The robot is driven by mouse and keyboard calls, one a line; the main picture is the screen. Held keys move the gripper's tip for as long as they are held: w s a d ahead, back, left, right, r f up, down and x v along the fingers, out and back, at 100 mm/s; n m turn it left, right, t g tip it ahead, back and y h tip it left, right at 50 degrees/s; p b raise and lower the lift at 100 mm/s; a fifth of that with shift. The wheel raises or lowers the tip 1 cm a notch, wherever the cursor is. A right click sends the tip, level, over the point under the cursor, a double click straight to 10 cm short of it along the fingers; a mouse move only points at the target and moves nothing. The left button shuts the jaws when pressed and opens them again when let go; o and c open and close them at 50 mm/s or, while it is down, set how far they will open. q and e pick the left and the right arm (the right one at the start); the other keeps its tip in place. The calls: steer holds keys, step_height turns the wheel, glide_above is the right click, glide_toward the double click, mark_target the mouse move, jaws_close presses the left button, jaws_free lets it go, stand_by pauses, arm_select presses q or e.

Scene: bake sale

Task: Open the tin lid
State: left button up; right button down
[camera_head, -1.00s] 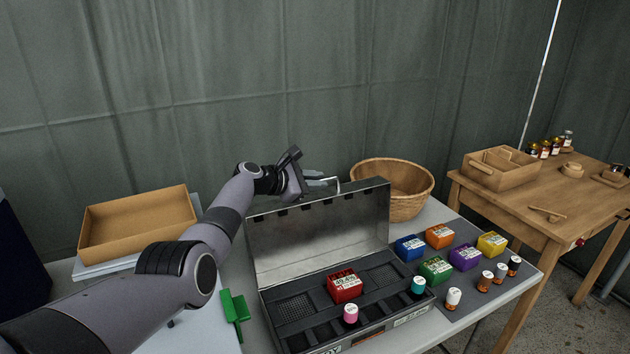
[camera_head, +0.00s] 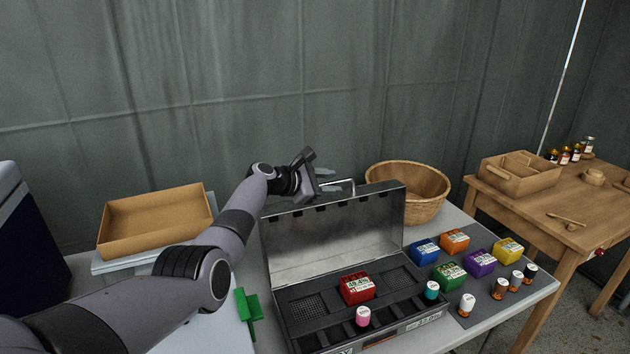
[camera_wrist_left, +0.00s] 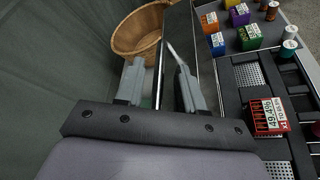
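The metal tin (camera_head: 411,328) stands on the table with its lid (camera_head: 330,236) raised about upright at the back. The fingers do not appear to clamp anything. My right gripper is in neither view.
In the tin are a red box (camera_head: 357,288), a pink-capped bottle (camera_head: 363,316) and a teal-capped bottle (camera_head: 432,290). Several coloured boxes and bottles stand on a grey mat (camera_head: 480,309) at right. A wicker basket (camera_head: 422,204) is behind the lid; a cardboard tray (camera_head: 157,220) is at left.

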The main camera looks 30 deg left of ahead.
arm_select(q)
steer(key=shift+p+v, duration=0.5)
steer(key=shift+v, duration=0.3)
steer(key=shift+p+v, duration=0.35)
steer(key=shift+v, duration=2.1)
steer(key=shift+d, duration=0.15)
